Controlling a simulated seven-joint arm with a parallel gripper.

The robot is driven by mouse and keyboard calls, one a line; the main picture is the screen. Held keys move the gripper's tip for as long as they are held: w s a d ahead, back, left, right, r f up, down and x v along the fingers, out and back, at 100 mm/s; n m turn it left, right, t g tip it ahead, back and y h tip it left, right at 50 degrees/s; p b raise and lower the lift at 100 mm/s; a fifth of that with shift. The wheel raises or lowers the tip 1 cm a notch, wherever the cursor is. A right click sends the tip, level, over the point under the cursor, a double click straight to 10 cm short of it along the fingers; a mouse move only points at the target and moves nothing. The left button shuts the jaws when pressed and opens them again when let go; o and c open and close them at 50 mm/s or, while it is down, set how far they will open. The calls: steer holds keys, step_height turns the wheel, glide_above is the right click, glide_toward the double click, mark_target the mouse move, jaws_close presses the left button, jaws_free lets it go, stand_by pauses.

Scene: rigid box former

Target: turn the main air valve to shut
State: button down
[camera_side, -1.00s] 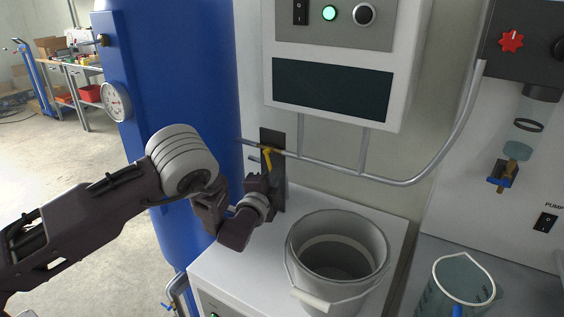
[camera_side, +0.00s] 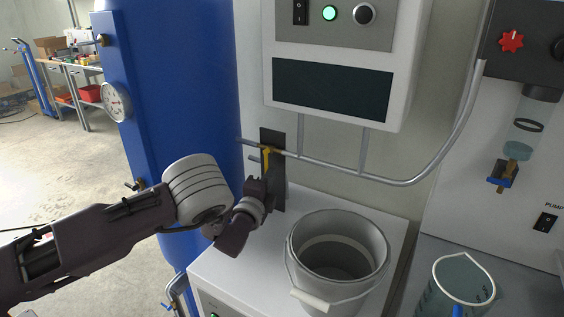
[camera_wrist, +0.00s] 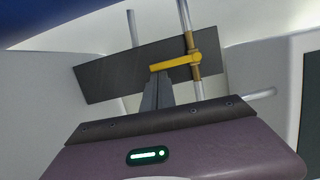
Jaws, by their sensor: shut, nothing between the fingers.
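The main air valve has a yellow lever (camera_side: 267,158) on the thin grey pipe, in front of a dark upright plate (camera_side: 279,195). In the wrist view the lever (camera_wrist: 176,62) lies about crosswise to the pipe (camera_wrist: 186,18), its hub on a brass-coloured fitting (camera_wrist: 193,67). My gripper (camera_side: 262,177) is just below the lever in the side view. In the wrist view its shut fingers (camera_wrist: 159,76) reach the lever's free end. They seem to touch or nearly touch it; I cannot tell which. Nothing is between the fingers.
A grey bucket (camera_side: 295,262) stands on the white cabinet top (camera_side: 225,268), right of my gripper. The blue tank (camera_side: 190,80) rises at the left. A control box (camera_side: 398,90) hangs above the pipe. A clear jug (camera_side: 462,285) stands at the lower right.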

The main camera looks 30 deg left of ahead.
steer(key=shift+d, duration=0.4)
steer(key=s+d, duration=0.5)
steer(key=s, duration=0.4)
steer(key=shift+s+d, duration=0.3)
steer(key=shift+s, duration=0.1)
